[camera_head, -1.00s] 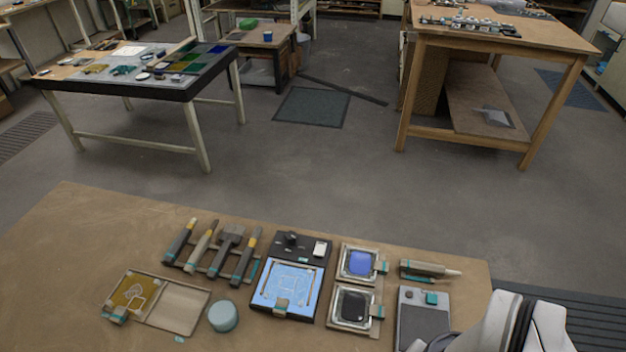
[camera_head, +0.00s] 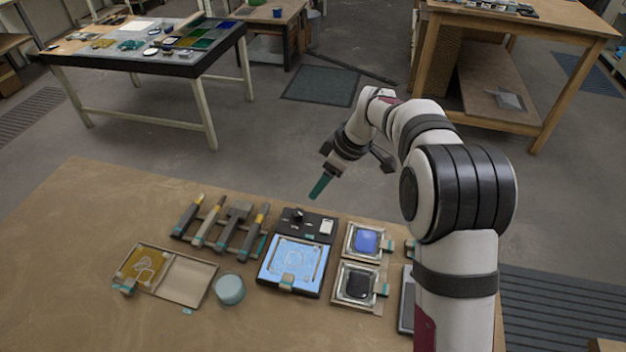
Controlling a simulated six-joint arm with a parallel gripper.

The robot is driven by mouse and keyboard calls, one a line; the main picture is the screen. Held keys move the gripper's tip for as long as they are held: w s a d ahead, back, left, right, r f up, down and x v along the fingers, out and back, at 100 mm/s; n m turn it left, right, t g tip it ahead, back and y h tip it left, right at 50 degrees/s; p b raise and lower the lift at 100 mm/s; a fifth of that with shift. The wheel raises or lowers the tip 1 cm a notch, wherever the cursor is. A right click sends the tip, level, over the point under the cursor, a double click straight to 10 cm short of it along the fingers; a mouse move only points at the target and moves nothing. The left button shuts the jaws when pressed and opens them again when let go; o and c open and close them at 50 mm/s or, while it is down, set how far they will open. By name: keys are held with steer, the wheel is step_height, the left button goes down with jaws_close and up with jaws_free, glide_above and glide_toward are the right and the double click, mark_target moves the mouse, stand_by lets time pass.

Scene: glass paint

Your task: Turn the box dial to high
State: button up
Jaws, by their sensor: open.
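The light box (camera_head: 262,276) stands on the near table, a black unit with a lit blue panel (camera_head: 297,262). Its dial (camera_head: 297,214) is a small black knob on the dark strip at the back of the box, left of a white switch-like piece (camera_head: 326,227). The dial's setting is too small to read. My gripper (camera_head: 319,187) is above and behind the box, a little right of the dial and apart from it. One teal-tipped finger shows clearly. The gripper is open with nothing seen in it.
Left of the box are several brushes and tools (camera_head: 218,227) on a rack, an open case (camera_head: 187,279) and a round teal pot (camera_head: 229,289). Right of it are two framed trays with a blue piece (camera_head: 366,240) and a black piece (camera_head: 358,284). The table's front left is bare.

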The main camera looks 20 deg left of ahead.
mark_target(300, 213)
steer(key=x, duration=1.5)
steer(key=shift+s+d, duration=0.1)
steer(key=shift+r, duration=0.1)
jaws_close()
